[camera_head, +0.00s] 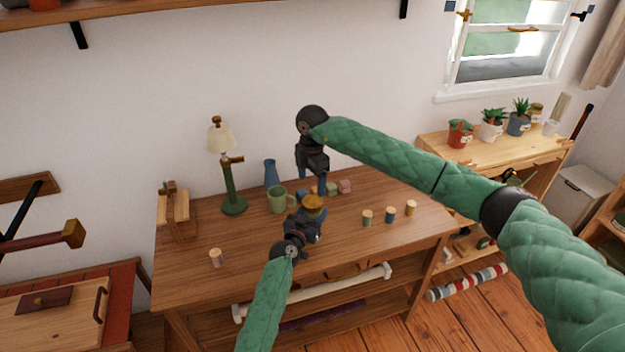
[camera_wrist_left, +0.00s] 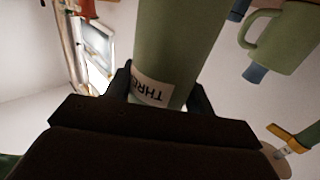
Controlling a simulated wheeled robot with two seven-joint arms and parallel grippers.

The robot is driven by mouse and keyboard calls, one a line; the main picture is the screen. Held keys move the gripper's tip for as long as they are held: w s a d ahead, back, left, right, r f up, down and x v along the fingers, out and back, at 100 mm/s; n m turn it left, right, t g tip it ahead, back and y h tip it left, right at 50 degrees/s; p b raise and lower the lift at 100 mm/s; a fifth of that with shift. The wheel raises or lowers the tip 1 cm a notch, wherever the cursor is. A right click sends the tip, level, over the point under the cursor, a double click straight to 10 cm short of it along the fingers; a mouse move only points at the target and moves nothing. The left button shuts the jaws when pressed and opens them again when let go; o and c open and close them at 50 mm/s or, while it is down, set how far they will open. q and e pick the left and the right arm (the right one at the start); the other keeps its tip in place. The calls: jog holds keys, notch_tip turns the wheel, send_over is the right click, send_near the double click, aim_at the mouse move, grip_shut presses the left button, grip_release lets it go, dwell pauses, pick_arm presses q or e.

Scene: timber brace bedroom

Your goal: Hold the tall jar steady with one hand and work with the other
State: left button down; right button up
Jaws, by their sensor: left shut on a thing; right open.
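The tall jar is green with a white label reading "THR…" in the left wrist view (camera_wrist_left: 178,45). In the head view its brown-gold top (camera_head: 314,202) shows, with most of its body hidden behind my left gripper. My left gripper (camera_head: 308,222) is shut on the jar, one finger on each side of it near the label. My right gripper (camera_head: 311,183) is open and points down just above the jar's top, apart from it as far as I can tell.
A green mug (camera_head: 279,200), blue bottle (camera_head: 271,173) and lamp (camera_head: 233,203) stand left of the jar on the wooden table (camera_head: 340,240). The table's front right is clear.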

aim_at(313, 201)
jog(key=m, duration=0.4)
jog(key=shift+d, duration=0.1)
jog(key=m, duration=0.3)
jog(key=shift+m, duration=0.4)
jog(key=shift+f, duration=4.05)
